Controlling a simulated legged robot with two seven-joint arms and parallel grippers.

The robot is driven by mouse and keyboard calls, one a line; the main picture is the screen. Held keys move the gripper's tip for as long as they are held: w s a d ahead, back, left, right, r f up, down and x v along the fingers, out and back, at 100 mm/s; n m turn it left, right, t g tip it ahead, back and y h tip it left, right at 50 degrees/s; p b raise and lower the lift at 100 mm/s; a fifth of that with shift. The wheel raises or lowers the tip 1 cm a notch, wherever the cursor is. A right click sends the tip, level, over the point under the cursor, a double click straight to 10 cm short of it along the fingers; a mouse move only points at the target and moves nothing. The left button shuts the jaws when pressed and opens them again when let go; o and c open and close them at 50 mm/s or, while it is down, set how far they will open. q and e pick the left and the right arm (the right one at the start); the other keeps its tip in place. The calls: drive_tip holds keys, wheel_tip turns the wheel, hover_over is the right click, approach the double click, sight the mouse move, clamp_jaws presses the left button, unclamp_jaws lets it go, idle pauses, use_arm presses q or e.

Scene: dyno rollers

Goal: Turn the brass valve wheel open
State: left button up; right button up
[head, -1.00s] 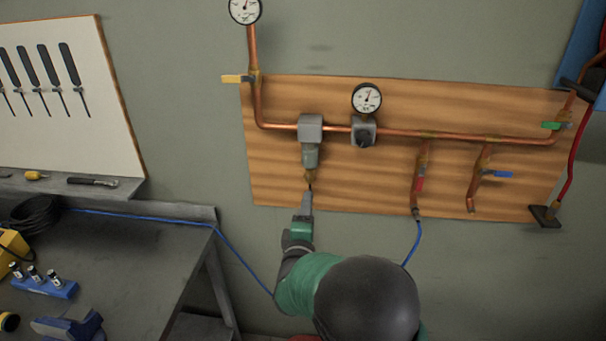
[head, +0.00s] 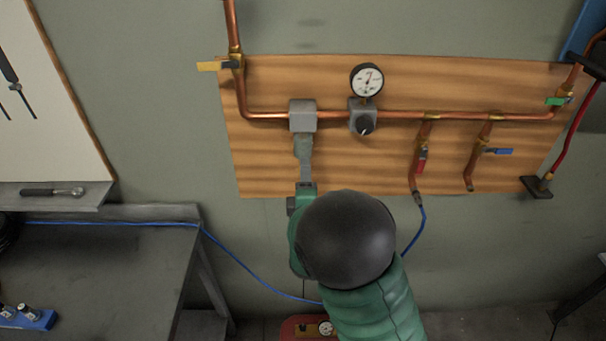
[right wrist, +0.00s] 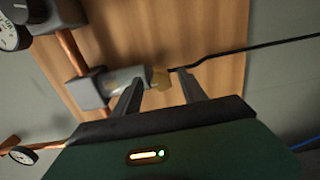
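The brass valve wheel shows in the right wrist view as a small brass piece (right wrist: 161,78) at the end of a grey cylindrical bowl (right wrist: 128,78). In the head view the bowl hangs from a grey block (head: 303,116) on the copper pipe, and the brass piece is hidden behind my right gripper (head: 305,163). In the right wrist view my right gripper (right wrist: 158,77) is open, its two fingers apart on either side of the brass piece. I cannot tell whether either finger touches it. My left gripper is not in view.
A regulator (head: 364,118) with a gauge (head: 367,80) sits right of the bowl. Red (head: 422,160) and blue (head: 497,152) valve handles are further right on the wooden board (head: 275,80). A workbench (head: 100,270) stands at left; a blue hose (head: 245,265) hangs below.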

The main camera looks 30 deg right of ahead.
drive_tip(key=shift+w+a+f, duration=0.15)
drive_tip(key=shift+w+a, duration=0.05)
drive_tip(key=shift+w, duration=0.05)
drive_tip(key=c, duration=0.5)
clamp_jaws()
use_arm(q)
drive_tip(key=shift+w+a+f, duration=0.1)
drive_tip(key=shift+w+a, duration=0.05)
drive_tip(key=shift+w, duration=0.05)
